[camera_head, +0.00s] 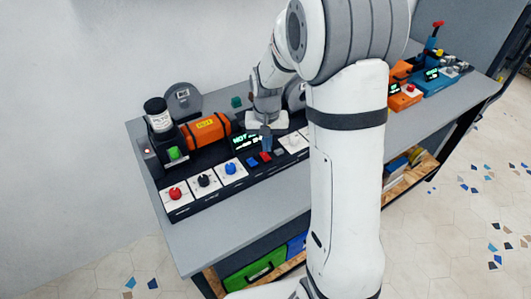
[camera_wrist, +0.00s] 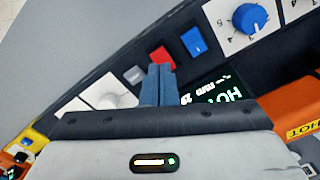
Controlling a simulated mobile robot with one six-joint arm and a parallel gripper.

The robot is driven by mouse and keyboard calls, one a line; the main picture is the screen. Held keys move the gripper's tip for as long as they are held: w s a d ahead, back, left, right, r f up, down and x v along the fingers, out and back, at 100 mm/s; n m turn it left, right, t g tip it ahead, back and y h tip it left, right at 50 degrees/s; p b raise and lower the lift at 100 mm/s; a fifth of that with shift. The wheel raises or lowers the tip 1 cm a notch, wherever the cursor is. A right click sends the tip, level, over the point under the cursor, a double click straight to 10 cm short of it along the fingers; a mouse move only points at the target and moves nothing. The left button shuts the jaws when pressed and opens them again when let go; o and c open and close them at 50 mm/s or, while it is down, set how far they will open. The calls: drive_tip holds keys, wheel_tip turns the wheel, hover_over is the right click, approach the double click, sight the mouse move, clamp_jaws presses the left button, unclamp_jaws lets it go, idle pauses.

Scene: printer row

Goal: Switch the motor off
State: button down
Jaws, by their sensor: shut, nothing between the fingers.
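A dark control panel (camera_head: 210,198) runs along the bench, with a row of small rocker switches. The blue switch (camera_wrist: 193,41), the red switch (camera_wrist: 162,57) and the grey switch (camera_wrist: 135,75) sit side by side. My gripper (camera_wrist: 158,70) is shut and empty; its blue fingertips are just at the red switch, and whether they touch it is unclear. In the head view my gripper (camera_head: 265,149) points down over the panel, above the red switch (camera_head: 265,157). The orange motor-like cylinder (camera_head: 207,130) lies behind the panel. Which switch is the motor's cannot be read.
A lit display (camera_head: 245,140) sits behind the switches, partly hidden by my gripper. Red (camera_head: 175,193), black (camera_head: 203,180) and blue (camera_head: 230,169) knobs stand to the left. A white knob (camera_wrist: 112,97) is beside the grey switch.

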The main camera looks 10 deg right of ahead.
sight(267, 158)
wheel_tip(267, 158, up, 4)
drive_tip(key=shift+r+p, duration=0.1)
drive_tip(key=shift+p, duration=1.1)
drive_tip(key=s+r+n+t, duration=0.1)
drive_tip(key=s+r, duration=0.5)
drive_tip(key=s, duration=0.5)
drive_tip(key=s+r+n+t, duration=0.1)
drive_tip(key=s+r+t, duration=0.1)
drive_tip(key=s+r, duration=0.4)
drive_tip(key=s, duration=0.4)
drive_tip(key=shift+s+d, duration=0.2)
drive_tip(key=shift+s, duration=0.15)
idle(0.4)
